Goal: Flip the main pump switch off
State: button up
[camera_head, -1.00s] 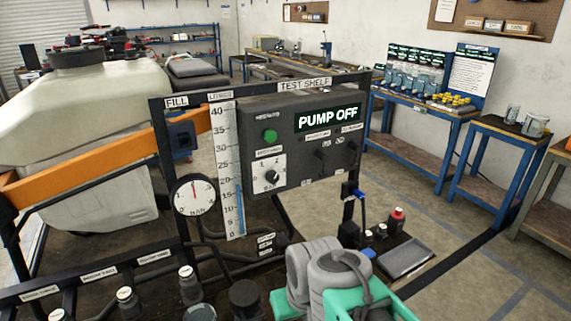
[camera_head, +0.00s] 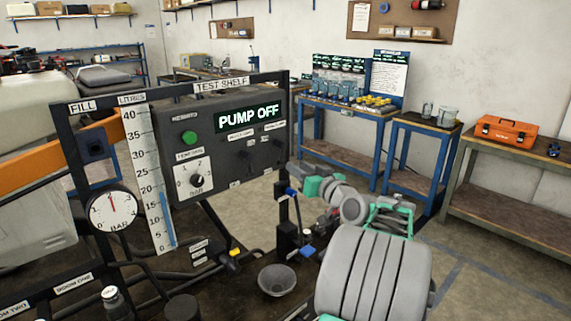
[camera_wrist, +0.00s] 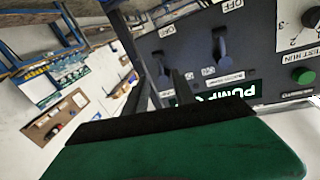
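The grey control panel (camera_head: 215,165) hangs under the "TEST SHELF" sign, and its display (camera_head: 248,117) reads "PUMP OFF". Two dark lever switches sit below the display: a left switch (camera_head: 245,156) and a right switch (camera_head: 277,143). In the wrist view the panel is upside down, with one lever (camera_wrist: 221,45) and another (camera_wrist: 162,75) near "OFF" labels. I cannot read which label names the main pump. My gripper (camera_head: 300,171) is just right of the panel, apart from the levers. A green, black-edged finger (camera_wrist: 170,140) fills the lower wrist view; its opening is hidden.
The panel has a green button (camera_head: 189,138) and a dial (camera_head: 196,180). A pressure gauge (camera_head: 111,209) and a litre scale (camera_head: 148,180) stand left of it. A black frame post (camera_head: 298,215) is close to my arm. A grey bowl (camera_head: 277,281) sits below.

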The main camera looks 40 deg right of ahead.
jog(key=w+d+p, duration=0.1)
jog(key=w, duration=0.6)
jog(key=shift+w+d+r+p, duration=0.15)
jog(key=shift+w+p, duration=0.1)
jog(key=shift+p, duration=0.1)
grip_shut()
